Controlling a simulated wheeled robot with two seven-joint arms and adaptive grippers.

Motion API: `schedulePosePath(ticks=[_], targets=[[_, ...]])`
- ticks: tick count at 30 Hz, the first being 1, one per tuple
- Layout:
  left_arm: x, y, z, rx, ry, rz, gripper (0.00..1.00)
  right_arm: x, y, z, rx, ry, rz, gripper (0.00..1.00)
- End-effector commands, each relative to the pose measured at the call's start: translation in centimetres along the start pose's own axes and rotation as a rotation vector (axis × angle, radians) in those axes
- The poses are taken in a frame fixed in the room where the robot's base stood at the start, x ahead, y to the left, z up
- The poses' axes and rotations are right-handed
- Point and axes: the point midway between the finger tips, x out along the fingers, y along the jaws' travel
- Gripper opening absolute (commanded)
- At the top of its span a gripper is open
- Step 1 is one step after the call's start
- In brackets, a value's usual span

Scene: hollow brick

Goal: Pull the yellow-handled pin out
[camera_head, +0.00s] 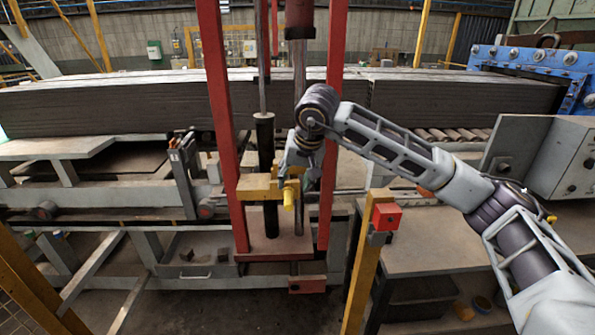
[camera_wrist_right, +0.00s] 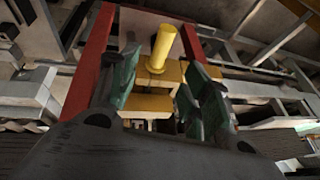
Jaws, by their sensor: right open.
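The yellow pin handle (camera_head: 288,199) sticks out toward me from a yellow block (camera_head: 256,188) on the red-framed machine. In the right wrist view the handle (camera_wrist_right: 163,46) appears as a yellow cylinder against the yellow block (camera_wrist_right: 145,103). My right gripper (camera_head: 297,176) is right at the block, just above and behind the handle in the head view. In the wrist view its dark green fingers (camera_wrist_right: 158,85) are spread, one on each side of the handle's line, with nothing between them gripped. Whether a finger touches the handle cannot be told. My left gripper is not in view.
Red uprights (camera_head: 224,120) stand on both sides of the block, with a dark vertical rod (camera_head: 264,140) between them. A yellow post with a red box (camera_head: 386,216) stands to the right, by a grey table (camera_head: 435,245). A long grey slab stack (camera_head: 110,107) lies behind.

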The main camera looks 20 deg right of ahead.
Motion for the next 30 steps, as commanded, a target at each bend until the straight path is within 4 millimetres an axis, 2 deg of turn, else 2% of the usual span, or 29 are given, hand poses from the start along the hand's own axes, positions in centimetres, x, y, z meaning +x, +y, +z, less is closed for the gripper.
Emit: schedulePosePath(ticks=[9, 18, 24, 30], targets=[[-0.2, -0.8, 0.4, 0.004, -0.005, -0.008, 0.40, 3.9, 0.0, 0.1, 0.001, -0.003, 0.001, 0.48], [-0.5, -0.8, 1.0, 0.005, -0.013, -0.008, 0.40, 7.2, 0.0, 0.0, 0.001, -0.001, 0.000, 0.48], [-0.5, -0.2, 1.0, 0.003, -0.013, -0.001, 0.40, 8.5, 0.0, 0.0, 0.001, -0.001, 0.001, 0.48], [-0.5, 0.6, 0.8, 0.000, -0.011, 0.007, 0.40, 8.8, 0.0, 0.0, 0.001, 0.000, 0.000, 0.48]])
